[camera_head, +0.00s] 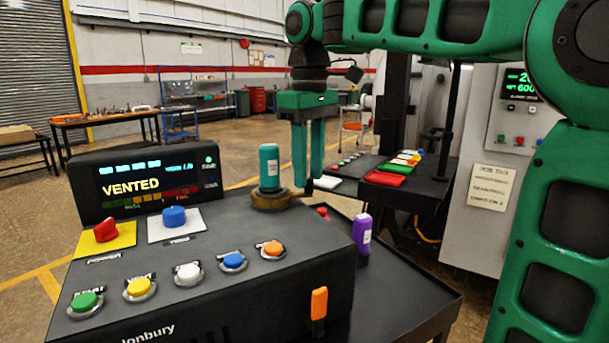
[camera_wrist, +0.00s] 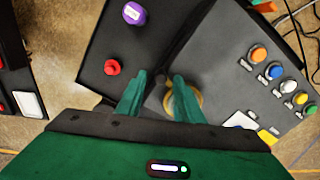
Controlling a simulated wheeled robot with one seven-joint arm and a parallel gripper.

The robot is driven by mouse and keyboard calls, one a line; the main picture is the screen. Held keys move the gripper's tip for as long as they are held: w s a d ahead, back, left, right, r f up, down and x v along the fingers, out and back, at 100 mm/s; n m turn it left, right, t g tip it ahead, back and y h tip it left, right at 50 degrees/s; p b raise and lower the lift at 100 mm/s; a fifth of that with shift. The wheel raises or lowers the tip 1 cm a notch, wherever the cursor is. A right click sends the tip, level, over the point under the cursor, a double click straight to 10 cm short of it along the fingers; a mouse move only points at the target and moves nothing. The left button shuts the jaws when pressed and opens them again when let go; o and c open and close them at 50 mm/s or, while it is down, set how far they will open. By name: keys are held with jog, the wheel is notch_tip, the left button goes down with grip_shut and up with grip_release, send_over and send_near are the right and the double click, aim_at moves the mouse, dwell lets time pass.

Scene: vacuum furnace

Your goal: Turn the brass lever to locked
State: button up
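In the wrist view a brass-coloured ring (camera_wrist: 196,98) shows partly behind the right finger. An orange handle (camera_head: 319,303) points upright on the console's front face. My gripper (camera_head: 308,183) points down just right of the teal cylinder in the head view. Its fingers are apart with nothing visible held between them; it also shows in the wrist view (camera_wrist: 159,75).
The black console (camera_head: 220,265) has several coloured buttons, a red knob (camera_head: 105,230), a blue knob (camera_head: 174,216) and a display (camera_head: 140,186) reading "VENTED". A purple canister (camera_head: 362,231) and a red button (camera_wrist: 112,67) are nearby. Bare black tabletop (camera_head: 410,283) lies right of the console.

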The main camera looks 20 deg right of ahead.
jog(key=shift+f, duration=0.6)
jog(key=shift+f, duration=0.1)
grip_shut()
